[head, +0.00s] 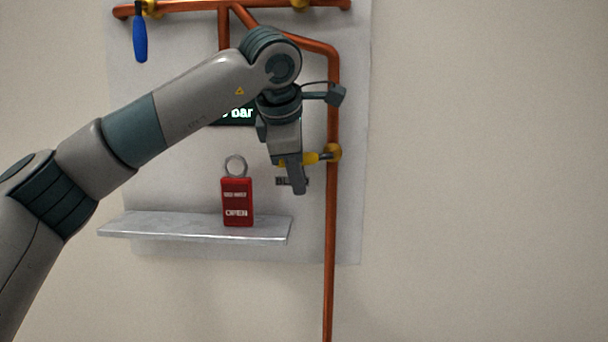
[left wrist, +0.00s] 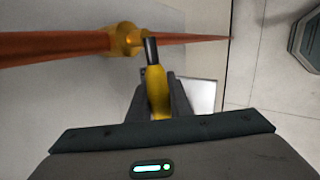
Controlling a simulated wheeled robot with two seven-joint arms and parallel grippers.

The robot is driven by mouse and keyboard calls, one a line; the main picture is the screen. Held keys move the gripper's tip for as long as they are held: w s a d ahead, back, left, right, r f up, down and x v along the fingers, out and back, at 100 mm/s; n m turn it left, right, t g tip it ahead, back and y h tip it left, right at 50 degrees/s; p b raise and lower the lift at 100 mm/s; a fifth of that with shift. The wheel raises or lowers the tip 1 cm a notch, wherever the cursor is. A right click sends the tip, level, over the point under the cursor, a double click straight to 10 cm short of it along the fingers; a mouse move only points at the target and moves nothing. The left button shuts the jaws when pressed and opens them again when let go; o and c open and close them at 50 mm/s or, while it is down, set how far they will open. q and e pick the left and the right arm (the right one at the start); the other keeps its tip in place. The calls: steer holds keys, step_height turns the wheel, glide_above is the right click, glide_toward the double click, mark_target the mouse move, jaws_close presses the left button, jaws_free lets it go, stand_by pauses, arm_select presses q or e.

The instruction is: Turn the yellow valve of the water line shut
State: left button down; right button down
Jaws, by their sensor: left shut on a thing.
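The yellow valve handle (head: 311,158) sticks out to the left from a brass valve body (head: 333,153) on the right vertical copper pipe. My left gripper (head: 296,190) is at the handle, in front of its left part, fingers pointing down. In the left wrist view the yellow handle (left wrist: 158,92) lies between the two fingers of my left gripper (left wrist: 161,92), which is shut on it. The brass valve body (left wrist: 125,40) and the pipe show beyond. My right gripper is not in view.
A blue-handled valve (head: 140,38) hangs at the upper left. A red tag reading OPEN (head: 237,205) stands on a grey shelf (head: 190,228) below. A dark display (head: 232,117) is partly hidden by my arm. The wall at the right is bare.

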arm_select(q)
steer(key=shift+a+r+y+p, duration=0.25)
steer(key=shift+r+y+p, duration=0.1)
steer(key=shift+r+y, duration=0.2)
steer(key=c, duration=1.6)
jaws_free()
steer(key=shift+f, duration=0.1)
steer(key=b+v, duration=0.2)
steer(key=v, duration=0.6)
steer(key=b+v, duration=0.2)
steer(key=v, duration=0.7)
steer(key=shift+s+d, duration=0.2)
